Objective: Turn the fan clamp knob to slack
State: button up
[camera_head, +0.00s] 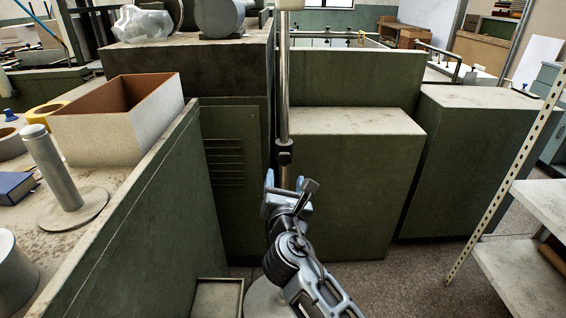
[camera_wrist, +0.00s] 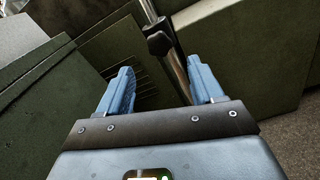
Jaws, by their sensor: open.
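The fan clamp knob is a small dark knob (camera_head: 284,157) on a collar around an upright metal pole (camera_head: 284,95). In the wrist view the knob (camera_wrist: 158,43) shows beyond the fingertips, close to midway between them, with the pole slanting past it. My gripper (camera_head: 285,184) is just below the knob in the head view, in front of the pole. Its two blue fingers (camera_wrist: 160,72) are spread and nothing is between them. The fingers appear apart from the knob. The fan head is not clearly in view; only a pale piece shows at the pole's top.
Green cabinets (camera_head: 346,185) stand behind the pole, one with a slotted vent (camera_head: 225,160). A bench with a raised green side panel (camera_head: 135,220) is at left, bearing an open box (camera_head: 125,130). A shelf rack (camera_head: 535,200) stands at right. Some floor (camera_head: 410,275) is clear.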

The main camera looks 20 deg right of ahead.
aim_at(285, 160)
jog(key=b+x, duration=0.1)
jog(key=x, duration=0.7)
jog(key=shift+w+r, duration=0.15)
jog(key=shift+c, duration=0.5)
jog(key=c, duration=1)
jog(key=shift+o, duration=0.2)
